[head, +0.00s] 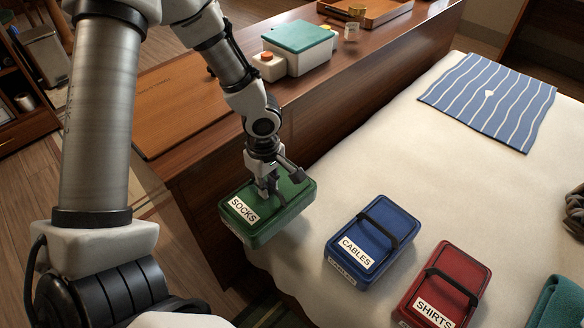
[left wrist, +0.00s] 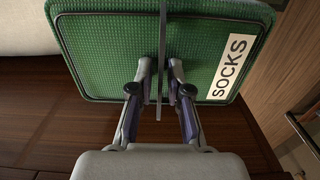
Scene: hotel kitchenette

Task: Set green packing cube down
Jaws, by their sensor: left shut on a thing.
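The green packing cube (head: 285,212), with a white SOCKS label, is in my left gripper (head: 270,188). In the head view it is at the near left corner of the bed, partly past the bed's edge. I cannot tell whether it touches the bed. In the left wrist view the green cube (left wrist: 100,60) fills the upper middle, and the left gripper (left wrist: 160,75) is shut on its dark strap. My right gripper is not in view.
A blue cube (head: 385,232) labelled CABLES and a red cube (head: 462,275) labelled SHIRTS lie on the bed (head: 380,150) to the right. A striped blue cloth (head: 490,95) lies farther back. A wooden counter (head: 190,140) with a white, teal-lidded box (head: 300,45) stands behind.

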